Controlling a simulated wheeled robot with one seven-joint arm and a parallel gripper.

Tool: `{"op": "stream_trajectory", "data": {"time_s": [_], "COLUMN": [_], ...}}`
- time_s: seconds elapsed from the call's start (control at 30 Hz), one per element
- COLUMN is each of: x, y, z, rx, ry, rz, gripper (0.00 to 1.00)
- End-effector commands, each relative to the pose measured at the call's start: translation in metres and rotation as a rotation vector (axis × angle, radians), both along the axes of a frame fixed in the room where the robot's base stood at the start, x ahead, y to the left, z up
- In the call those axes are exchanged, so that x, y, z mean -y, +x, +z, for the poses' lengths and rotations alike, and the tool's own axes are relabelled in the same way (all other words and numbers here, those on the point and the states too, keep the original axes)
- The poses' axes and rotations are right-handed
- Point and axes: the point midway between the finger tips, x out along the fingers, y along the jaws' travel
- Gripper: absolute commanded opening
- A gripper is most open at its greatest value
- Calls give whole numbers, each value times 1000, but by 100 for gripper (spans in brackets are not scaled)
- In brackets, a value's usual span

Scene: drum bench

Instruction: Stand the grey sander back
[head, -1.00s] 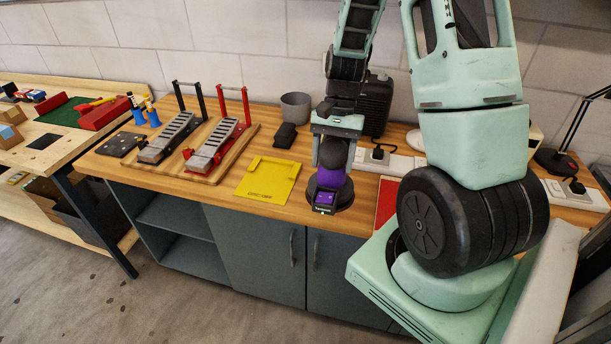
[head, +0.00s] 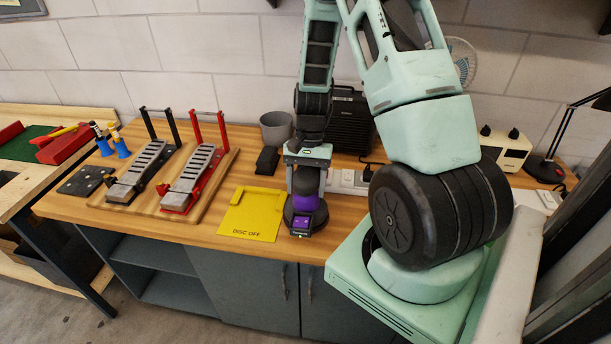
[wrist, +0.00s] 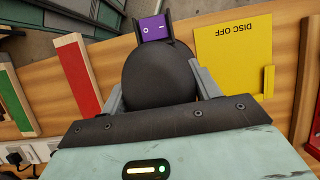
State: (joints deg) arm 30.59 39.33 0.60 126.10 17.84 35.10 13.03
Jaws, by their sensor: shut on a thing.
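A dark grey sander with a purple band and a purple-topped front block (head: 302,224) is upright at the front of the bench, right of the yellow plate. My gripper (head: 307,166) points down and is shut on its rounded top. In the wrist view the sander's dark dome (wrist: 160,78) sits between the two grey fingers. Its underside is hidden, so I cannot tell whether it touches the bench. The yellow plate (head: 250,218), marked DISC OFF, lies flat and bare beside it.
Two clamp-like pedals (head: 140,170) stand on a wooden board at left. A grey cup (head: 276,128), black block (head: 267,160) and black box (head: 350,120) are behind. The wrist view shows a red panel (wrist: 75,70) and a green one (wrist: 14,95). My arm hides the bench's right part.

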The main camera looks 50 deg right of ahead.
Motion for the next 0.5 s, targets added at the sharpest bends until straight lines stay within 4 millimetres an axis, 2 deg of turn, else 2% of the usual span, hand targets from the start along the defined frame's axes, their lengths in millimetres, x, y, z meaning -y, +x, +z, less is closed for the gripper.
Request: {"op": "stream_trajectory", "data": {"time_s": [0.13, 0.5], "x": [0, 0], "y": [0, 0], "z": [-6, -40], "rx": [0, 1], "ry": [1, 0], "rz": [0, 0], "gripper": [30, 30]}}
